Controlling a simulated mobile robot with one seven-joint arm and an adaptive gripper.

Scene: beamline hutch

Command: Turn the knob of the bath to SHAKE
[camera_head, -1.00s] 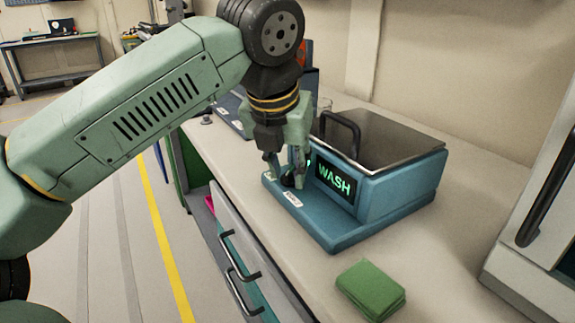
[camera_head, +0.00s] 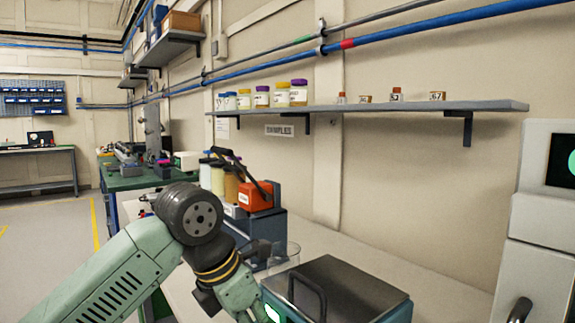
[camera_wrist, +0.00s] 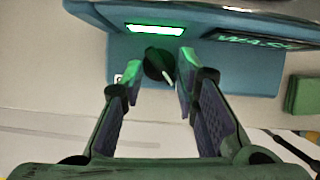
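The bath (camera_head: 340,290) is a teal box with a dark lid and black handle at the bottom of the head view. Its front fills the top of the wrist view (camera_wrist: 250,80), with a display (camera_wrist: 245,38) partly cut off, reading WASH. The dark round knob (camera_wrist: 155,66) with a pale pointer mark sits on the bath's low front ledge, below a bright lit green-white strip (camera_wrist: 155,29). My gripper (camera_wrist: 158,78) is open, with one fingertip on each side of the knob and small gaps visible. The head view cuts off the fingertips and knob.
A green pad (camera_wrist: 302,95) lies beside the bath. An orange-topped device (camera_head: 256,196) and a glass beaker (camera_head: 284,255) stand behind it. A shelf (camera_head: 400,106) with jars runs along the wall. A white cabinet (camera_head: 540,240) stands at the right.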

